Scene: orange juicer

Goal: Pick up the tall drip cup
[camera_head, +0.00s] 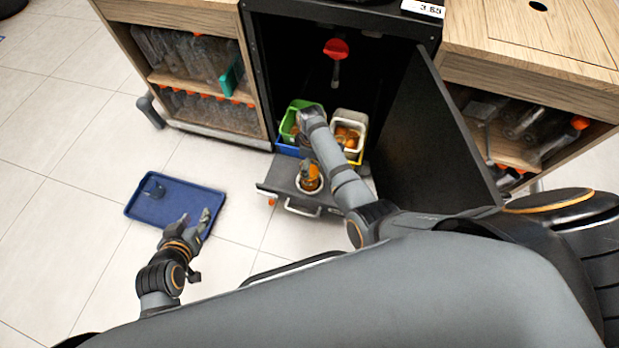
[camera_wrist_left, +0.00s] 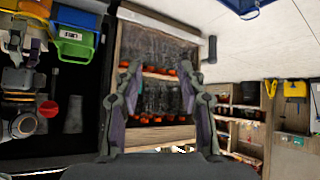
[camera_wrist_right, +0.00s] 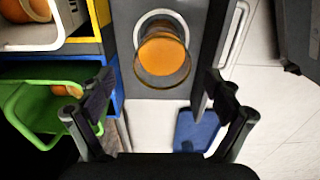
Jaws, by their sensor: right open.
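The tall drip cup (camera_head: 310,178), with orange contents, stands in a white ring on the pulled-out grey drawer (camera_head: 335,193) of the juicer. In the right wrist view the cup (camera_wrist_right: 162,55) shows from above, ahead of and between the spread fingers of my right gripper (camera_wrist_right: 157,82), apart from them. The right gripper is open and empty; in the head view my own arm mostly hides it. My left gripper (camera_head: 195,217) is open and empty over the near right part of the blue tray, and its spread fingers show in the left wrist view (camera_wrist_left: 165,85).
A blue tray (camera_head: 140,212) with a small dark item lies on the floor. Green (camera_head: 287,122) and white (camera_head: 356,118) bins with oranges stand behind the cup. The open black door (camera_head: 415,130) bounds the right side.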

